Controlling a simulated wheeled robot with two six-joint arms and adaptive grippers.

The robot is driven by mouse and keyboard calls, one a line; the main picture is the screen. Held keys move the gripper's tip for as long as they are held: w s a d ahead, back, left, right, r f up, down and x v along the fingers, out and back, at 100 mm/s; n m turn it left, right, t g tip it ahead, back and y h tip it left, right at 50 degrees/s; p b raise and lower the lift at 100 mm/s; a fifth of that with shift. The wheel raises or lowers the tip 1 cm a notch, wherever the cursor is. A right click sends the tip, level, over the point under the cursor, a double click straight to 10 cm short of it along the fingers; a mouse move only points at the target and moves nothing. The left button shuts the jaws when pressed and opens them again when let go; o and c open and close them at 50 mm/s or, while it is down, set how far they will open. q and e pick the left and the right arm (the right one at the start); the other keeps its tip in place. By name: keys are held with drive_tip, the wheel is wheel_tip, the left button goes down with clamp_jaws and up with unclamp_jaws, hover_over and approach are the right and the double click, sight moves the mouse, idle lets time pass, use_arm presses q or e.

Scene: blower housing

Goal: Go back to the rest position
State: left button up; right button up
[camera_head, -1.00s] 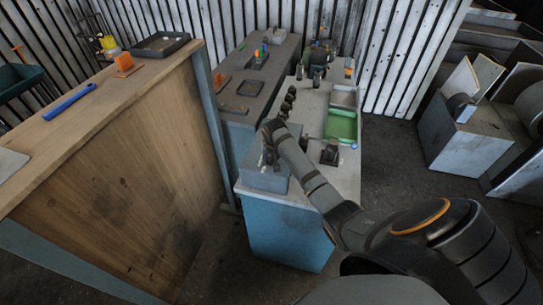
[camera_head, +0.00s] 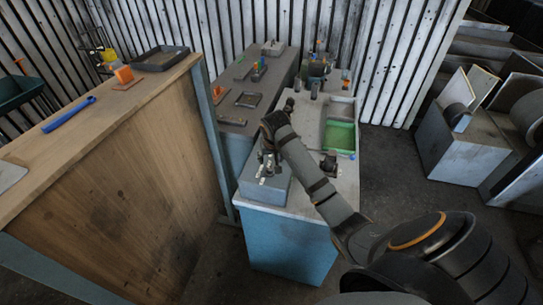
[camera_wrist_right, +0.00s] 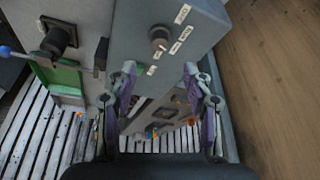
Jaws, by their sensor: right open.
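My right gripper (camera_head: 266,168) is over the near end of the blue-sided bench, at a grey box (camera_head: 270,190). In the right wrist view the gripper (camera_wrist_right: 160,75) is open, with its two fingers apart and nothing held between them. The grey box (camera_wrist_right: 145,18) there carries a round knob (camera_wrist_right: 160,38) and small white labels, beyond the fingertips. Whether a finger touches the box cannot be told. My left gripper is not in view.
The bench holds a green tray (camera_head: 340,135) and a dark fixture (camera_head: 328,164) beside my right forearm. A wooden table (camera_head: 110,110) with a blue tool (camera_head: 69,114) stands left. A grey bench (camera_head: 235,125) with small parts lies behind. Floor is clear right of the bench.

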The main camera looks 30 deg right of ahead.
drive_tip(key=shift+v, duration=1.05)
drive_tip(key=s+a+f+n, duration=0.2)
drive_tip(key=s+a+f, duration=0.15)
drive_tip(key=s, duration=0.45)
drive_tip(key=s+a+f+n+y, duration=0.15)
drive_tip(key=s+a, duration=0.25)
drive_tip(key=s, duration=0.4)
drive_tip(key=s+a+f+n, duration=0.3)
drive_tip(key=s, duration=0.5)
wheel_tip(320, 180, down, 34)
drive_tip(key=s+d+g+b, duration=0.2)
drive_tip(key=b, duration=0.6)
drive_tip(key=s+d+f+b, duration=0.1)
drive_tip(key=s+f+b, duration=0.4)
drive_tip(key=s+f, duration=1.4)
wheel_tip(320, 180, down, 3)
drive_tip(key=shift+d+f+m+g, duration=0.1)
drive_tip(key=shift+d+m+g, duration=0.2)
drive_tip(key=shift+m+g, duration=0.1)
